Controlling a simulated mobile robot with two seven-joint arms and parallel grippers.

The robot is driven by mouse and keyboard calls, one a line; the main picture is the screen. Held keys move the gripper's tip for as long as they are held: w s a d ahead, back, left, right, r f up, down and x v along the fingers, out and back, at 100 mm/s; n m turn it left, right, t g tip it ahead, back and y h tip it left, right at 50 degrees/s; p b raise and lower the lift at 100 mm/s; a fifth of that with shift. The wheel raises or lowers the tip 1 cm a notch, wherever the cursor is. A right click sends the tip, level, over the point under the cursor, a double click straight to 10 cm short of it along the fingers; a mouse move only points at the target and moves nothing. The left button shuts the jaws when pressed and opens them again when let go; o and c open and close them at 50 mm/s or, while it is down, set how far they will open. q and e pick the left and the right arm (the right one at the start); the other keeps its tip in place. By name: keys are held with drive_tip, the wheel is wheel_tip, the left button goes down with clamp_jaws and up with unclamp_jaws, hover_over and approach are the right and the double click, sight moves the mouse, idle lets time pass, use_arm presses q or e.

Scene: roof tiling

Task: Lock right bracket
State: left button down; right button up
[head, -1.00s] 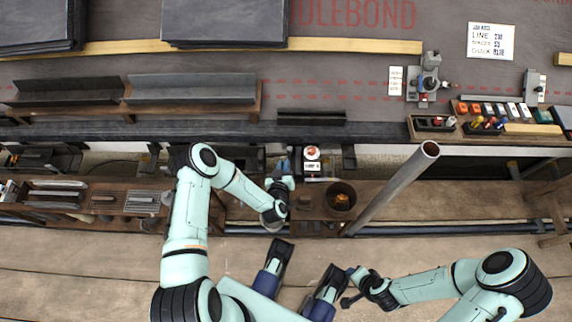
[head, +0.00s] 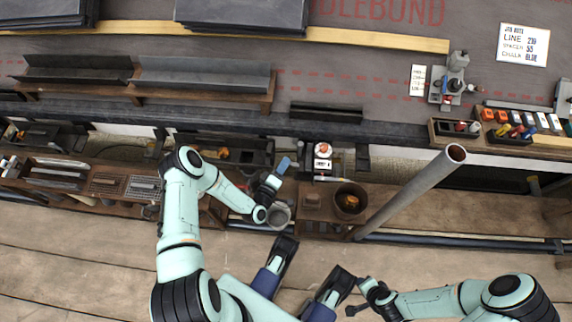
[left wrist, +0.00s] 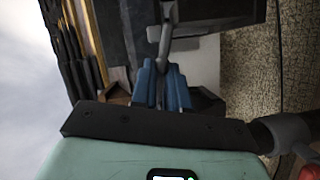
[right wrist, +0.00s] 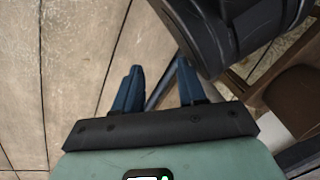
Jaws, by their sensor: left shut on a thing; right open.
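My left gripper (head: 283,165) is at the front edge of the roof, left of a small white device with a red top (head: 323,150). In the left wrist view its blue fingers (left wrist: 163,88) are shut on a slim grey metal lever (left wrist: 165,42), with a dark part behind it. Dark brackets hang along the roof edge; one at the right (head: 361,158) shows in the head view. I cannot tell which bracket the lever belongs to. My right gripper (right wrist: 158,88) is open and empty, low over the plank floor; in the head view it is small and unclear.
A slanted grey pipe (head: 415,190) rises right of a brown bucket (head: 350,200). A tool shelf (head: 90,180) runs along the left. Dark slates (head: 240,12), metal troughs (head: 205,72) and a marker tray (head: 515,128) lie on the roof. The plank floor at lower left is clear.

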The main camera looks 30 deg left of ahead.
use_arm(q)
drive_tip(key=shift+s+f+n+t+b, duration=0.1)
drive_tip(key=shift+f+n+t+b, duration=0.65)
drive_tip(key=shift+n+b, duration=0.75)
use_arm(e)
drive_tip(key=s+f+g, duration=0.2)
drive_tip(key=s+f, duration=0.2)
drive_tip(key=s, duration=0.2)
drive_tip(key=shift+d+f, duration=0.25)
drive_tip(key=shift+d, duration=0.15)
use_arm(q)
drive_tip(key=shift+f, duration=0.15)
use_arm(e)
drive_tip(key=shift+s, duration=0.1)
use_arm(q)
drive_tip(key=c, duration=1.1)
unclamp_jaws()
